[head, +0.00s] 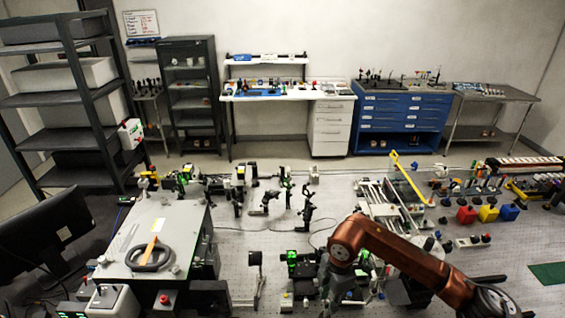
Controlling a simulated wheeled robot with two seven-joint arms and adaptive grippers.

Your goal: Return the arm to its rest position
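My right arm (410,262) is copper-coloured and comes in from the lower right over the optical bench (235,262). It bends at a joint near the middle of the picture and points down. My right gripper (328,302) is a small dark shape at the bottom edge, among bench parts. Its fingers are too dark and cut off to show whether they are open or hold anything. My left arm and gripper are not in view.
A white-topped box (185,226) with a dark ring-shaped object (150,257) stands at left beside a dark monitor (45,235). Green-lit optics (292,258) stand close by the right gripper. A yellow bar (408,178) rises behind the arm.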

